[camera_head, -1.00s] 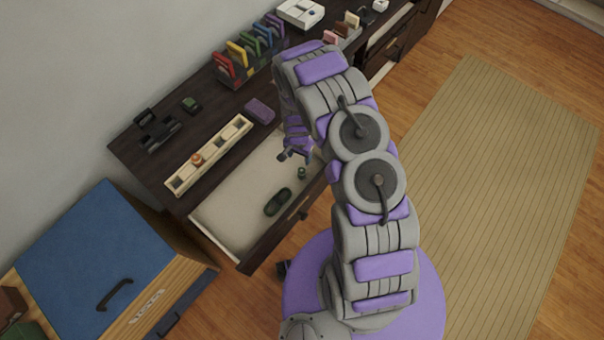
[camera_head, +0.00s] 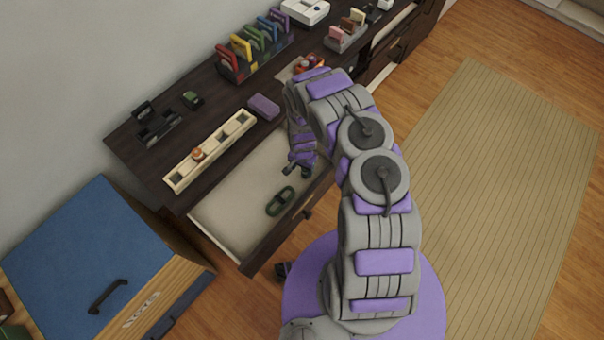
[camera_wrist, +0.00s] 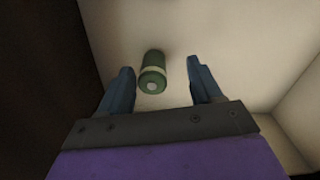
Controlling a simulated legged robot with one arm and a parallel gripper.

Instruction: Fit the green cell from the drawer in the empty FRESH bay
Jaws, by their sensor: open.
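The green cell (camera_wrist: 153,72) is a small cylinder with a pale band and a light round end, on the drawer's pale floor in the wrist view. It shows between and just ahead of my gripper's two open fingers. My gripper is open and empty. A long cream holder (camera_head: 180,180) with several square bays lies on the desk, with an orange piece (camera_head: 197,154) at one bay. No FRESH label is readable.
A dark green oval object (camera_head: 280,201) lies in the drawer. A black device (camera_head: 158,128), a small green item (camera_head: 193,99) and a purple block (camera_head: 263,106) are near the holder. A rack of coloured pieces (camera_head: 236,67) stands behind. A blue-lidded box (camera_head: 90,250) is left.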

